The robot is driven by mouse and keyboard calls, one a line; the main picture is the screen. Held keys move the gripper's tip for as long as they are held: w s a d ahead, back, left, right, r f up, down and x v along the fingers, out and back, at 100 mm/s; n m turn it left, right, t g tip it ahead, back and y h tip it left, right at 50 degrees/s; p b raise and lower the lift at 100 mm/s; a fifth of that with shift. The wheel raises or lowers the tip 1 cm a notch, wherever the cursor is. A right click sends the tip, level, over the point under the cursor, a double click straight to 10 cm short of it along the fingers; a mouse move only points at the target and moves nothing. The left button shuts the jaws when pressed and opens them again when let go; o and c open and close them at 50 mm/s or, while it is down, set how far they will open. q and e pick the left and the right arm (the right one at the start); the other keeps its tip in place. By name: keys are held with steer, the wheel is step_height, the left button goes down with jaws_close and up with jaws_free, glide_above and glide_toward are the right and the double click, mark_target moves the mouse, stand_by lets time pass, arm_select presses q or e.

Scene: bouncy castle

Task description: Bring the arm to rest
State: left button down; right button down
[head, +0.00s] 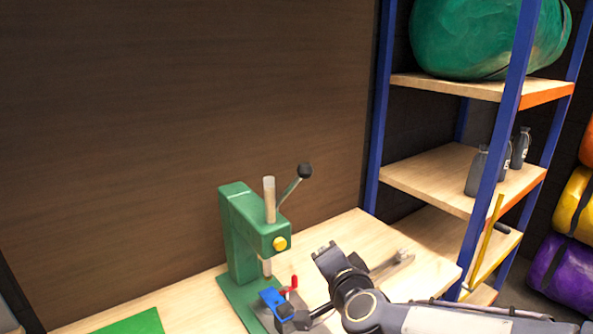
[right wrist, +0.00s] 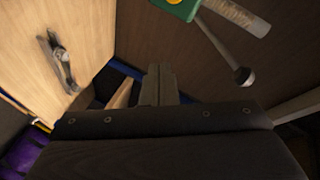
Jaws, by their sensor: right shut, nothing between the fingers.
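My right arm reaches in from the lower right of the head view, over the front of the workbench. My right gripper (head: 325,250) is at its end, to the right of the green press, held in the air and apart from it. In the right wrist view the two dark fingers (right wrist: 160,84) are together with nothing between them. My left arm and left gripper are not in view.
A green lever press (head: 238,230) stands on the wooden workbench (head: 352,228), with a blue and red clamp (head: 273,298) near its base. A metal tool (head: 400,259) lies right of the gripper. A blue-framed shelf (head: 430,184) stands behind at right.

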steer(key=s+d+f+n+g, duration=0.2)
steer(key=s+d, duration=0.3)
steer(key=s, duration=0.4)
steer(key=s+d+f+n+g, duration=0.3)
steer(key=s+d+f+g, duration=0.1)
steer(key=s, duration=0.5)
steer(key=s+d+f+n+g, duration=0.3)
steer(key=s+d, duration=0.3)
steer(key=s, duration=0.3)
steer(key=shift+s+d+f, duration=0.15)
steer(key=shift+d+f, duration=0.05)
steer(key=shift+f, duration=0.7)
